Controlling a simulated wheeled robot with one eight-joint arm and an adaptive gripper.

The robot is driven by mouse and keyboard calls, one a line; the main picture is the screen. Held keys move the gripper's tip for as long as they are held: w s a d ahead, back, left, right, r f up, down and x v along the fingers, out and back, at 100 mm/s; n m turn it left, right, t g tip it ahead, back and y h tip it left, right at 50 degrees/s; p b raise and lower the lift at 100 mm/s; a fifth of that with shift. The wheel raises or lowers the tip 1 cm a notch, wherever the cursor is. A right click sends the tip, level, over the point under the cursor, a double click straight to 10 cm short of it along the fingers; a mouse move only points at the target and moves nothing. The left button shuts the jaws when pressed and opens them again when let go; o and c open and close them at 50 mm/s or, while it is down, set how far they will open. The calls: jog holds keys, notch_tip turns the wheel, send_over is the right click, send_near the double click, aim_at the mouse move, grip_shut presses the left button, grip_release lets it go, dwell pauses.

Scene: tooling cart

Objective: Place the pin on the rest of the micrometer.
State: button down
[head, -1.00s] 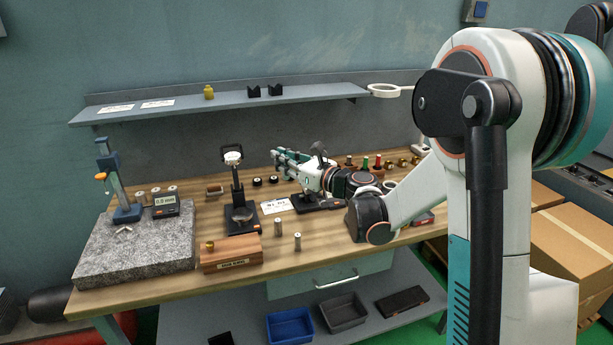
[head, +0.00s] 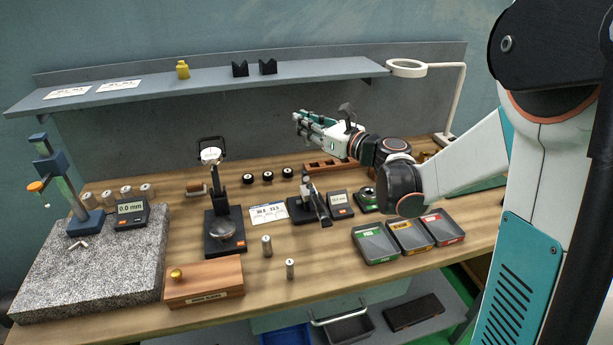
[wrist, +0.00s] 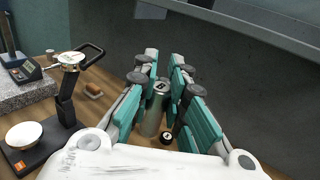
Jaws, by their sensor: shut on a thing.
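My gripper (head: 299,120) is raised above the back of the bench, pointing left in the head view. In the wrist view, my gripper (wrist: 166,75) has its teal-padded fingers closed around an upright silver pin (wrist: 154,108), which has a dark mark on its top. The pin cannot be made out in the head view. The micrometer (head: 311,202) stands on a dark base on the bench, below and in front of my gripper, with a small display (head: 340,204) beside it. Its rest is too small to make out clearly.
A dial gauge stand (head: 225,242) is left of the micrometer. A granite plate (head: 100,270) bears a height gauge (head: 62,190). Loose cylinders (head: 267,246) and a wooden block (head: 204,282) are in front. Three trays (head: 375,244) stand right. A shelf (head: 210,88) runs behind.

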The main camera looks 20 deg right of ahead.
notch_tip(320, 180, down, 14)
jog(key=b, duration=0.5)
jog(key=shift+f, duration=0.1)
jog(key=c, duration=1.5)
grip_release()
jog(key=shift+c, duration=0.2)
jog(key=shift+s+d, duration=0.2)
jog(key=shift+s, duration=0.15)
jog(key=p+v, duration=0.3)
jog(key=v, duration=0.8)
jog(key=shift+s, duration=0.15)
